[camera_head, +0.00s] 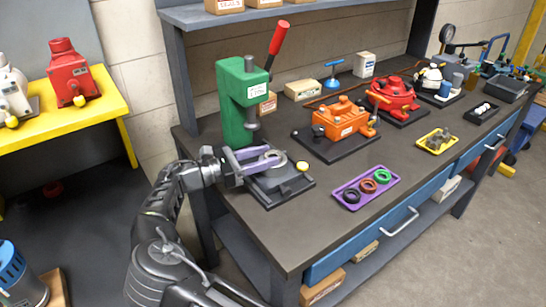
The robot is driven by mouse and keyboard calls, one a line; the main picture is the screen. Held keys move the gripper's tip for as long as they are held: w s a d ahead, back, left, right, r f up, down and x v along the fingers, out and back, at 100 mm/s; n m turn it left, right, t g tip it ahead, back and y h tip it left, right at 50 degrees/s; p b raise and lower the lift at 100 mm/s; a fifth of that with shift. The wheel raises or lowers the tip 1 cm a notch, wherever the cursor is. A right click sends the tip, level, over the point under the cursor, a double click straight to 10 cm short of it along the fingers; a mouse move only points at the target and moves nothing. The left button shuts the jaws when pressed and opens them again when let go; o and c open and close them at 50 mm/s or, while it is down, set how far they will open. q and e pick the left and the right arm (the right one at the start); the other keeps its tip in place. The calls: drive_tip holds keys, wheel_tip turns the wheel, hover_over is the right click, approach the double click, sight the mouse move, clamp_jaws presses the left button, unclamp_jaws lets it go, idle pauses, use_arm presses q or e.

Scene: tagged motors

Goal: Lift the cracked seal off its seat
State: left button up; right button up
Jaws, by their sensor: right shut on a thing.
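My right gripper (262,158) reaches in from the lower left and is shut at a pale grey round seat (276,157) on the black base plate below the green press (240,100). The seal between its fingers is mostly hidden by them, and no crack can be made out at this size. I cannot tell whether the seal touches its seat or is raised. A purple tray (385,194) to the right holds a black ring (351,195), a red-brown ring (368,185) and a green ring (383,176). My left gripper is not in view.
The press's red lever (278,38) stands up above the gripper. A small yellow-topped part (302,165) sits close by on the base plate. Orange (342,119) and red (392,95) housings stand farther right. The dark bench top in front of the tray is clear.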

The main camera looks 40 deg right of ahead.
drive_tip(key=shift+r, duration=0.1)
drive_tip(key=shift+c, duration=0.2)
wheel_tip(320, 180, up, 28)
drive_tip(key=p, duration=0.3)
idle(0.6)
wheel_tip(320, 180, up, 3)
drive_tip(key=p, duration=0.4)
idle(0.4)
